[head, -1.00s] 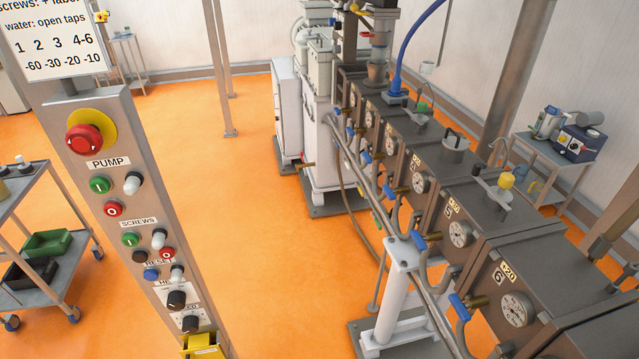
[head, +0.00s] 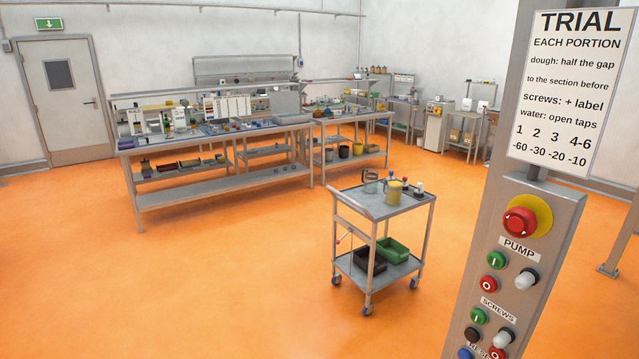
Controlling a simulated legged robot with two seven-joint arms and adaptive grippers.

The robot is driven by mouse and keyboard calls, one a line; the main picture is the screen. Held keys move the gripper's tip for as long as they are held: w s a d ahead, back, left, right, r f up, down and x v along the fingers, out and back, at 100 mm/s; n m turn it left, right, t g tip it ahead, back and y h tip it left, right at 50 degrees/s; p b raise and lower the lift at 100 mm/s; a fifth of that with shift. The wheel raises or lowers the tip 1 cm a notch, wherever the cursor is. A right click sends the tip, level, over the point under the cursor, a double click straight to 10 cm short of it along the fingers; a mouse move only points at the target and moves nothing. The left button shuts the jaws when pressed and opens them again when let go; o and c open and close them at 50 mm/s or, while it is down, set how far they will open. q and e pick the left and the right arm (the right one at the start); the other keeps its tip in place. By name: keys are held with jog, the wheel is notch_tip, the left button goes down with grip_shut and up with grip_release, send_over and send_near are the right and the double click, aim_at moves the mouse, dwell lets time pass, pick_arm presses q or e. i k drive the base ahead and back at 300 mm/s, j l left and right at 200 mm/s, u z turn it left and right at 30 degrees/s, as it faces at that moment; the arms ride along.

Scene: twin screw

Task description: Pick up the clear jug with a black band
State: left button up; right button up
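A small clear jug (head: 370,182) stands upright on the top shelf of a grey trolley (head: 352,205), at the shelf's back left. It looks see-through with a dark part, but it is too small to tell whether that is a black band. A container with yellow contents (head: 394,193) stands just right of it. Neither of my grippers is in view.
A control post (head: 530,260) with buttons and a trial sign (head: 563,80) stands close on the right. A long workbench (head: 225,190) with many items is behind the trolley. Orange floor is clear to the left and front.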

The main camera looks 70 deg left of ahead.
aim_at(370, 182)
jog(key=u, duration=2.05)
jog(key=i+j+u, duration=0.25)
jog(key=i+j, duration=0.15)
jog(key=i+j+u, duration=0.2)
jog(key=i+j, duration=0.15)
jog(key=i+j+u, duration=0.25)
jog(key=i, duration=0.35)
jog(key=i+j+z, duration=0.15)
jog(key=i+z, duration=0.2)
jog(key=i, duration=1.75)
jog(key=i+j+z, duration=0.1)
jog(key=i+z, duration=0.2)
jog(key=i+j+z, duration=0.25)
jog(key=i, duration=0.25)
jog(key=i+j+z, duration=0.3)
jog(key=i, duration=0.1)
